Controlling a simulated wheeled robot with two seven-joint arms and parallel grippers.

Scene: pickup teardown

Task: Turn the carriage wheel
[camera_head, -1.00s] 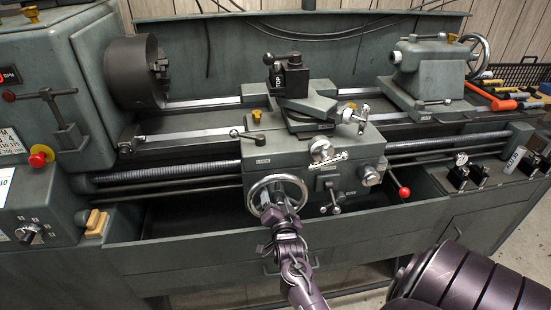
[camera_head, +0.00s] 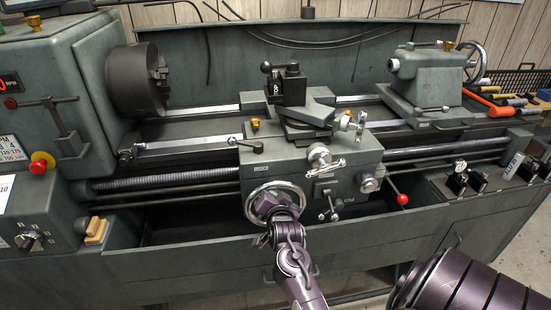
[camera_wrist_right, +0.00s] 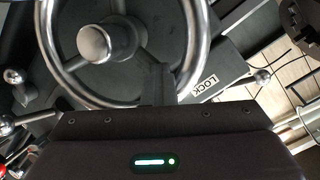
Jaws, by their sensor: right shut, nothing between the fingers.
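The carriage wheel (camera_head: 249,204) is a silver-rimmed handwheel on the front of the lathe carriage (camera_head: 262,166). In the right wrist view the wheel rim (camera_wrist_right: 187,62) fills the upper middle, with a round silver post (camera_wrist_right: 100,42) standing up inside it. My right gripper (camera_head: 268,208) is at the lower front of the wheel and overlaps it in the head view. It is shut with nothing held. Its fingers are mostly hidden, so I cannot tell whether they touch the wheel. My left gripper is not in view.
A red-tipped lever (camera_head: 402,199) sticks out right of the carriage. The chuck (camera_head: 130,80) is at the left and the tailstock (camera_head: 425,75) at the right. A yellow-collared red stop button (camera_head: 40,165) is on the headstock. The chip tray (camera_head: 190,225) lies below the rods.

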